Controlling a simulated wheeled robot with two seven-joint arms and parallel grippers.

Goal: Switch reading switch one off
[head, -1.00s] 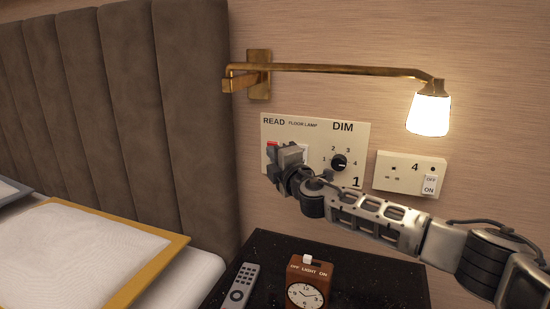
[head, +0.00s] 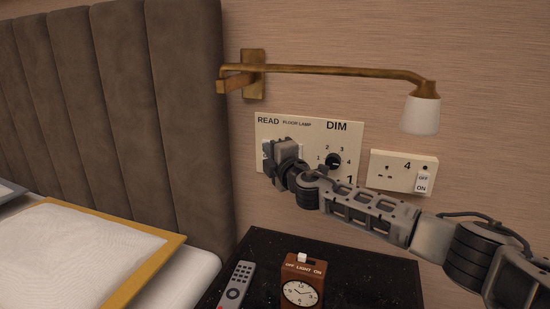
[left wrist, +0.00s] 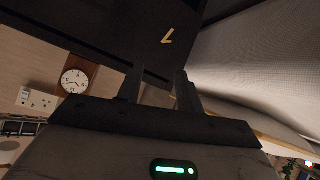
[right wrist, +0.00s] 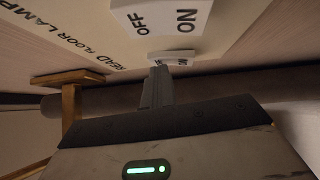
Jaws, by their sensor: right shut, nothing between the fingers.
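The wall panel (head: 301,128) carries the READ and FLOOR LAMP labels and a black DIM dial (head: 333,161). The reading switch (head: 267,147) under READ is mostly hidden behind my right gripper (head: 281,156) in the head view. In the right wrist view this small white switch (right wrist: 172,57) is at the tips of my shut, empty right gripper (right wrist: 160,70); I cannot tell whether they touch. The larger OFF/ON switch (right wrist: 160,14) is beside it. The brass wall lamp's shade (head: 420,115) is unlit. My left gripper (left wrist: 158,75) is open and empty, away from the panel.
A socket plate (head: 404,171) with its own switch is right of the panel. A remote (head: 235,285) and a wooden clock (head: 303,284) sit on the black bedside table (head: 350,266) below. The padded headboard (head: 180,100) is at the left.

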